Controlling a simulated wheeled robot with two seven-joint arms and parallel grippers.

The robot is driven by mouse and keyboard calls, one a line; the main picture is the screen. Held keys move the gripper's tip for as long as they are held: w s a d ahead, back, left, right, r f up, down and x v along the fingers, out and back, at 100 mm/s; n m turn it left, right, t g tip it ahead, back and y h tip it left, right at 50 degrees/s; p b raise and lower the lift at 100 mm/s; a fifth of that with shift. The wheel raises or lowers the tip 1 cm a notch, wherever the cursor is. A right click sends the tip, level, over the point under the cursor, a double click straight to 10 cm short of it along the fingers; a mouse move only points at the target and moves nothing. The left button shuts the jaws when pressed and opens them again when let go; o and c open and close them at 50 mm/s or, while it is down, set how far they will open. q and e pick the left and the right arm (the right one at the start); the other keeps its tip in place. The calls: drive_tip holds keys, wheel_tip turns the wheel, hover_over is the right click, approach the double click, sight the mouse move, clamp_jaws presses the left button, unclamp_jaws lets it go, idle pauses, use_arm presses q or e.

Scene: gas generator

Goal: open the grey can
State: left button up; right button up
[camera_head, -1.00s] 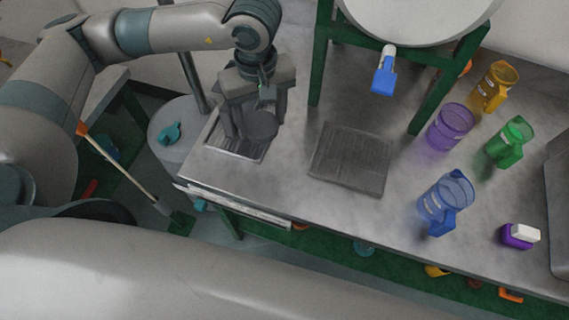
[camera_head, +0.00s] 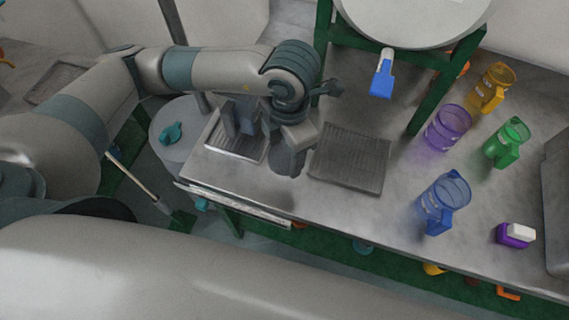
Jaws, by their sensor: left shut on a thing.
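My left gripper (camera_head: 294,146) is over the near left part of the metal bench, at the left edge of the ribbed grey mat. It is shut on a dark grey rounded thing, taken as the grey can (camera_head: 288,161), which shows below the fingers. Its top is hidden by the gripper, so I cannot tell whether it is open or touching the bench. A dark upright grey shape (camera_head: 240,116) shows at the drain grate, left of the wrist; I cannot tell whether it is a separate thing or part of the gripper. My right gripper is not in view.
The drain grate (camera_head: 238,147) is at the bench's left end, the ribbed mat (camera_head: 350,158) right of it. A blue jug (camera_head: 443,203), purple jar (camera_head: 448,128), green jug (camera_head: 508,143) and orange jug (camera_head: 492,88) stand right. A green frame (camera_head: 323,60) rises behind.

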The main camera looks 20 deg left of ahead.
sight(285, 152)
use_arm(q)
drive_tip(key=n, duration=0.1)
drive_tip(key=s+d+n, duration=0.1)
drive_tip(key=n, duration=0.1)
drive_tip(key=d+n, duration=0.1)
drive_tip(key=n, duration=0.1)
drive_tip(key=shift+s+f, duration=0.2)
drive_tip(key=s+d+n, duration=0.1)
drive_tip(key=n, duration=0.3)
drive_tip(key=s+d+n, duration=0.1)
drive_tip(key=n, duration=0.3)
drive_tip(key=s+d+n+p, duration=0.1)
drive_tip(key=d+n, duration=0.1)
drive_tip(key=n, duration=0.2)
drive_tip(key=shift+f, duration=0.3)
drive_tip(key=w+a+f, duration=0.2)
drive_tip(key=w, duration=0.1)
drive_tip(key=w+a+f+p, duration=0.1)
drive_tip(key=w+a+f, duration=0.1)
drive_tip(key=a, duration=0.1)
drive_tip(key=w+a+f, duration=0.2)
drive_tip(key=w+f, duration=0.1)
drive_tip(key=shift+w+a+p, duration=0.3)
drive_tip(key=shift+w+p, duration=0.05)
